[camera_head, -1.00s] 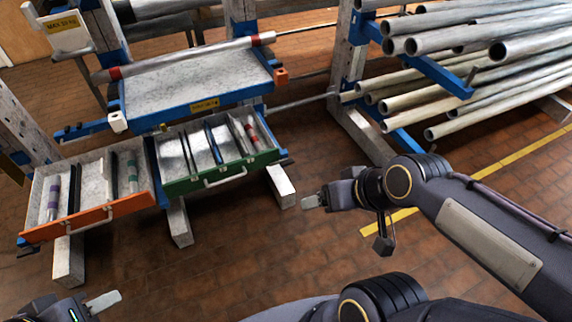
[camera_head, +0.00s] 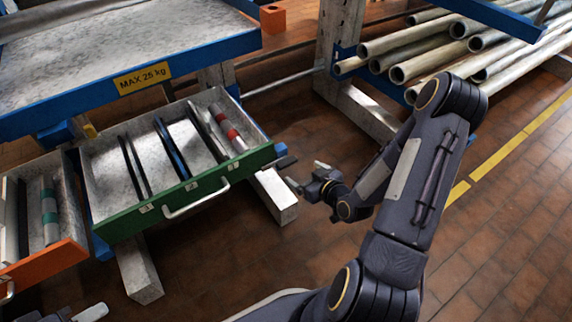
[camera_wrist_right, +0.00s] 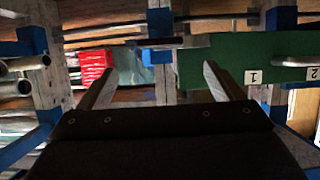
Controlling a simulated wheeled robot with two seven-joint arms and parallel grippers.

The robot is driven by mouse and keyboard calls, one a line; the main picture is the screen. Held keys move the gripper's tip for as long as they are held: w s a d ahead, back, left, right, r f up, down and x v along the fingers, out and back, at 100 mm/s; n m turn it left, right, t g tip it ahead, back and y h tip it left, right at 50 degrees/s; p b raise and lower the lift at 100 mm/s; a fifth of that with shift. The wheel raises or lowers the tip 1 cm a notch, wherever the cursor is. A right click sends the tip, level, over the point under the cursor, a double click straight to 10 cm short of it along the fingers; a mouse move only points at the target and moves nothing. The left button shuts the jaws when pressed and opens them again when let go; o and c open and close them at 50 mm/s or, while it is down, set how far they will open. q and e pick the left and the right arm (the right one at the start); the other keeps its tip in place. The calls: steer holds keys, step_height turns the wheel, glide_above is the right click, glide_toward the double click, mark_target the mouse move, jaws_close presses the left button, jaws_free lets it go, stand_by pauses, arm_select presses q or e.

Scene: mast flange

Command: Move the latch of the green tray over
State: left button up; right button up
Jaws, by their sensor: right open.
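The green tray (camera_head: 190,195) is a pulled-out drawer with a green front, a pale handle and small number labels. A dark latch (camera_head: 285,161) sticks out at the right end of its front. My right gripper (camera_head: 306,176) is open and empty, just right of the latch and apart from it. In the right wrist view its two fingers (camera_wrist_right: 158,72) are spread, with the green front (camera_wrist_right: 222,62) to the right and a bar that looks like the latch (camera_wrist_right: 155,42) beyond the fingertips. My left gripper (camera_head: 88,313) shows only partly at the bottom left; its opening is hidden.
An orange tray (camera_head: 45,265) stands left of the green one. A blue-edged shelf (camera_head: 120,65) marked MAX 25 kg is above. Pipes (camera_head: 410,65) fill a rack at the back right. The floor at right is clear.

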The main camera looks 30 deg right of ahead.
mark_target(288, 162)
steer(key=b+x, duration=0.2)
steer(key=x, duration=0.6)
steer(key=shift+d, duration=0.1)
steer(key=c, duration=1.4)
